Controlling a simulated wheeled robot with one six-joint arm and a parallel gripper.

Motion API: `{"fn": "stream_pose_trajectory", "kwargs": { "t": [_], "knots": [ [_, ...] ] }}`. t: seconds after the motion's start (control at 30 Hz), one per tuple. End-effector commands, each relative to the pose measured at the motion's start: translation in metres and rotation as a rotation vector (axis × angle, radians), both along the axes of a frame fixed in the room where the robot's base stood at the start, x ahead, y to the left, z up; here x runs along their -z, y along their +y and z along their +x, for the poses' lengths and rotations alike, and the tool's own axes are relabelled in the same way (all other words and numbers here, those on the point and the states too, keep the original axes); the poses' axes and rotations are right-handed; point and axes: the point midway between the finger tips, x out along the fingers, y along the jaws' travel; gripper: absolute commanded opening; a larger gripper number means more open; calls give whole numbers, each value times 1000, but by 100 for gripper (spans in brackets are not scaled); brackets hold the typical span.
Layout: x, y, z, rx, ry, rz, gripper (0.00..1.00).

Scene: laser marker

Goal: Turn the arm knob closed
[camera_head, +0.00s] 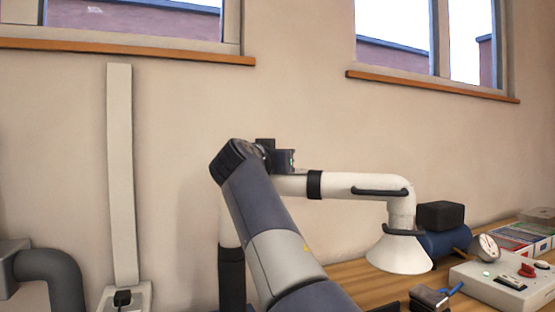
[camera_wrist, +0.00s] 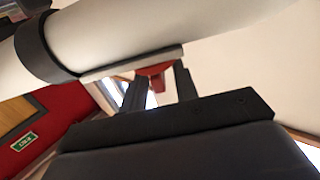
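The white extraction arm (camera_head: 345,184) runs across the head view to a downturned cone hood. In the wrist view its white tube (camera_wrist: 130,40) crosses the top, with a light flat plate along its underside. The red knob (camera_wrist: 157,77) sits at the end of that plate. My gripper (camera_wrist: 161,82) has its two dark fingers apart, with the red knob's lower part between the tips. Slim gaps seem to show beside it, so I see no firm grip. In the head view my gripper (camera_head: 284,158) is at the tube's left part, and the knob is hidden.
On the wooden bench (camera_head: 370,281) at right are a blue cylinder (camera_head: 445,244), a black box (camera_head: 440,215), a gauge (camera_head: 485,247) and a control box (camera_head: 505,283). The wall stands close behind the extraction arm. A grey pipe (camera_head: 52,270) is at lower left.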

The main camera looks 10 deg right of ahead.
Motion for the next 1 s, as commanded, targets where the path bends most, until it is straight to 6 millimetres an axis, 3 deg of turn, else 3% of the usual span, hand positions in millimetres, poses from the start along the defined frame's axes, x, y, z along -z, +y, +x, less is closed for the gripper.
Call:
{"fn": "stream_pose_trajectory", "kwargs": {
  "t": [0.37,0.8,1.0],
  "knots": [
    [0,3,-6,-1,-1,0,33],
    [0,44,-76,-4,-2,-1,33],
    [0,53,-92,-2,-1,0,33]
  ]
}}
